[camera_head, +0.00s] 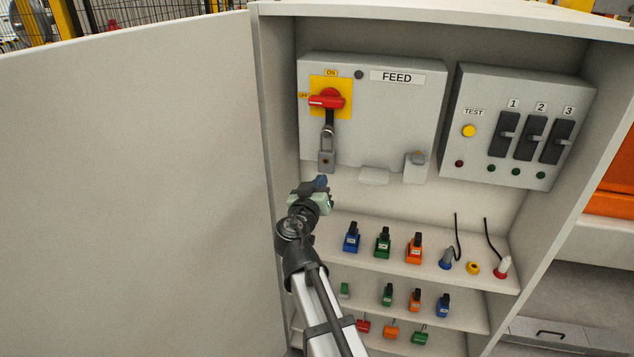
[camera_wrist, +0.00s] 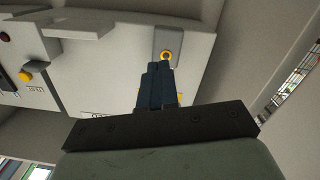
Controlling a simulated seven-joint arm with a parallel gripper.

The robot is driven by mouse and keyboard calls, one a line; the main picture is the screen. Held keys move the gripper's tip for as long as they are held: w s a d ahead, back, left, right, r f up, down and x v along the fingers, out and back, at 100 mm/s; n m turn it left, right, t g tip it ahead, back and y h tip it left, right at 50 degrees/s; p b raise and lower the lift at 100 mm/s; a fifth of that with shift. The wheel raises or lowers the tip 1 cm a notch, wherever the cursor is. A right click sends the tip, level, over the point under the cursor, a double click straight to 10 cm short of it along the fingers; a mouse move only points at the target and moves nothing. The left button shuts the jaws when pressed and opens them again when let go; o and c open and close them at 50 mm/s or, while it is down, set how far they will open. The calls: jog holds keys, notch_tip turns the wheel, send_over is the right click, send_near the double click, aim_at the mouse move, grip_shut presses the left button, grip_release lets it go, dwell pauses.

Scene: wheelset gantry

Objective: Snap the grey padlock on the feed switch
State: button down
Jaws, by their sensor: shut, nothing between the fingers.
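The grey padlock (camera_head: 326,160) hangs by its shackle just below the red feed switch handle (camera_head: 326,101), on the yellow plate of the FEED box. The handle lies level, its end toward the OFF label. I cannot tell whether the shackle is fully seated in the body. My gripper (camera_head: 320,183) is just below the padlock, its dark blue fingers shut and empty. In the wrist view the shut fingers (camera_wrist: 158,70) reach toward the padlock's grey body (camera_wrist: 168,35), which shows a yellow ring. Whether they touch it is unclear.
The cabinet door (camera_head: 130,190) stands open at the left. A breaker box (camera_head: 520,125) is at the right. Shelves below hold several coloured padlocks, such as a blue one (camera_head: 352,240) and a green one (camera_head: 383,244). Small ledges jut from the FEED box's bottom edge.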

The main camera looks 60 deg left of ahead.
jog(key=shift+s+a+r+m+y, duration=0.2)
jog(key=shift+a+m+y, duration=0.1)
jog(key=shift+a+m, duration=0.1)
jog(key=shift+x, duration=2.9)
jog(key=shift+w+a, duration=0.2)
jog(key=shift+w, duration=0.05)
jog(key=shift+d, duration=0.1)
jog(key=v, duration=1.6)
jog(key=shift+s+d, duration=0.15)
jog(key=shift+r, duration=0.1)
send_near(326, 163)
jog(key=shift+x, duration=3.35)
